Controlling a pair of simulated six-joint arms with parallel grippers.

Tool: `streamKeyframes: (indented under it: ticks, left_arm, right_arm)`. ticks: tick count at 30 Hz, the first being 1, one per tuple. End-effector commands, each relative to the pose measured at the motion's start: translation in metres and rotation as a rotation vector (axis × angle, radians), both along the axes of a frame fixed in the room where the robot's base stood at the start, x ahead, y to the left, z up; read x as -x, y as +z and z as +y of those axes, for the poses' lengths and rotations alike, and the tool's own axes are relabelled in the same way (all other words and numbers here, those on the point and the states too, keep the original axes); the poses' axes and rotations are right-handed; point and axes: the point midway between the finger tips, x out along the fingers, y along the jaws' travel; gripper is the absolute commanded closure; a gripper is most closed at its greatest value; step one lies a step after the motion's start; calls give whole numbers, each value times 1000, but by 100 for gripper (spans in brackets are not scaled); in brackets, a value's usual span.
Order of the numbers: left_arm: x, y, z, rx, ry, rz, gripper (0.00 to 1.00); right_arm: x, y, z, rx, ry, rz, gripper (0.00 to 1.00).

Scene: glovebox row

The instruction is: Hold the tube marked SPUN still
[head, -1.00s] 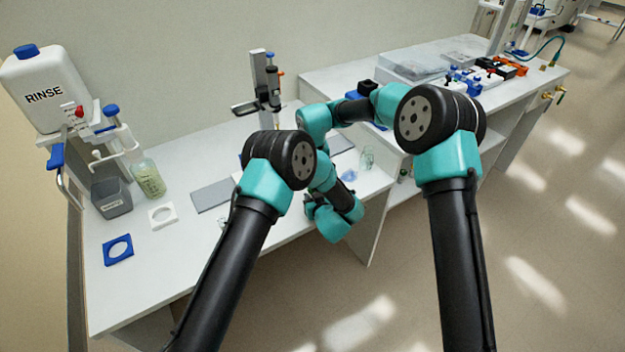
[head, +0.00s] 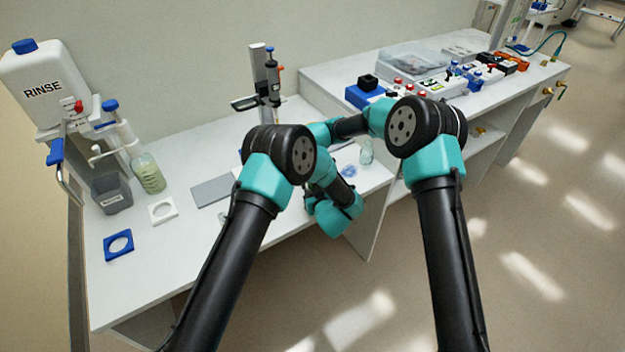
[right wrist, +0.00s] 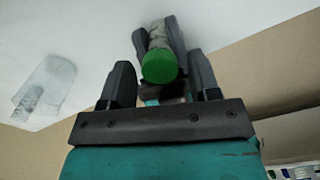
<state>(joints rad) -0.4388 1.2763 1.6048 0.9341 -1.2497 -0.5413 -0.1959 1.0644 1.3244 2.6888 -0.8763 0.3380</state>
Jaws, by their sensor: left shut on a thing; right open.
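A tube with a green cap (right wrist: 160,66) shows in the right wrist view, its cap toward the camera and its pale, mottled body behind. I cannot read any marking on it. My left gripper (right wrist: 157,40) is shut on the tube, with a dark finger on each side of it. My right gripper (right wrist: 158,80) is open, its two fingers spread to the left and right of the cap with gaps on both sides. In the head view the tube and both sets of fingertips are hidden behind my arms.
A pipette stand (head: 262,80) is behind my arms. A clear vessel (head: 366,152) stands right of them.

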Motion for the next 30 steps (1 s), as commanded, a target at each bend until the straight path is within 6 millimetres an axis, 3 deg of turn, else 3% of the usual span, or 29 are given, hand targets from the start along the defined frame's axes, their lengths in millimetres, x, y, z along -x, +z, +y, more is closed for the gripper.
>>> streamKeyframes:
  ticks: [17, 26, 30]
  left_arm:
    - [0, 0, 0, 0, 0, 0, 100]
    - [0, 0, 0, 0, 0, 0, 100]
    - [0, 0, 0, 0, 0, 0, 100]
  right_arm:
    - [0, 0, 0, 0, 0, 0, 95]
    - [0, 0, 0, 0, 24, 0, 96]
    - [0, 0, 0, 0, 131, 0, 96]
